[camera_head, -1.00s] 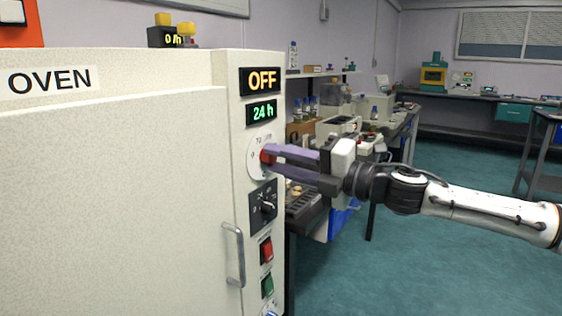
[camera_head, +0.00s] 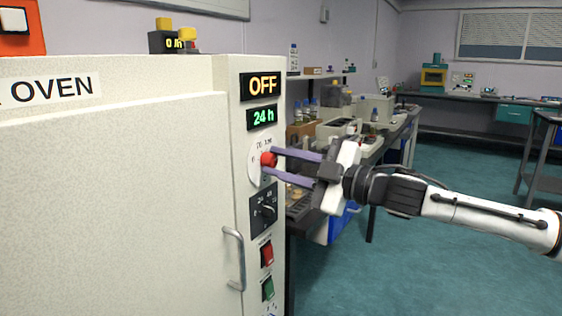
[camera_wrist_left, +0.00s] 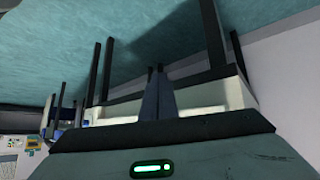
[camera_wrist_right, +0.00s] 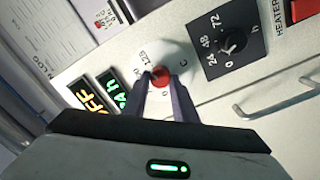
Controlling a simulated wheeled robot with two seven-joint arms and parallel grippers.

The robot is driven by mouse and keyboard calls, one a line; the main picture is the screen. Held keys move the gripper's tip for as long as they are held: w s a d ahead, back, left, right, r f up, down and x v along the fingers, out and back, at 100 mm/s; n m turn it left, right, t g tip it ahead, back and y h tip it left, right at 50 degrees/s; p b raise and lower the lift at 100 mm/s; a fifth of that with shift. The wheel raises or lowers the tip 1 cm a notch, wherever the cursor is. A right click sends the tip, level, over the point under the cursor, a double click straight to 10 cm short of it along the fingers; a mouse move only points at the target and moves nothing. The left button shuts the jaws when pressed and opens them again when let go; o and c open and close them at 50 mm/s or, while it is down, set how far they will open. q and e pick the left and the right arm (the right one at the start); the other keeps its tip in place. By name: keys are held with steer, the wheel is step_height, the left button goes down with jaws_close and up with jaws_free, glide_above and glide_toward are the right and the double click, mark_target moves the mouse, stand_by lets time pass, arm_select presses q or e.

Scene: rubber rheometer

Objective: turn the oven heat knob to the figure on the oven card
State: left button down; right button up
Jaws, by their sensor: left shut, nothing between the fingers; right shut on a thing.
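The oven (camera_head: 110,190) fills the left of the head view. Its red heat knob (camera_head: 268,160) sits on a round white dial (camera_head: 254,163) below the green 24 h display. My right gripper (camera_head: 272,161) is shut on the red knob, one finger on each side. In the right wrist view the knob (camera_wrist_right: 160,77) shows between the fingertips; the dial figures are small and partly covered. My left gripper (camera_wrist_left: 156,72) is shut and empty, seen only in the left wrist view, away from the oven panel. I cannot make out an oven card.
Below the heat knob are a black timer dial (camera_head: 264,208), a red switch (camera_head: 266,253) and a green switch (camera_head: 267,288). A door handle (camera_head: 235,258) sticks out beside them. A bench with equipment (camera_head: 340,125) stands behind my right arm. The floor to the right is open.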

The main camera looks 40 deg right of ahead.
steer(key=shift+m+p, duration=0.4)
steer(key=shift+m, duration=1)
steer(key=o, duration=1)
steer(key=shift+o, duration=0.2)
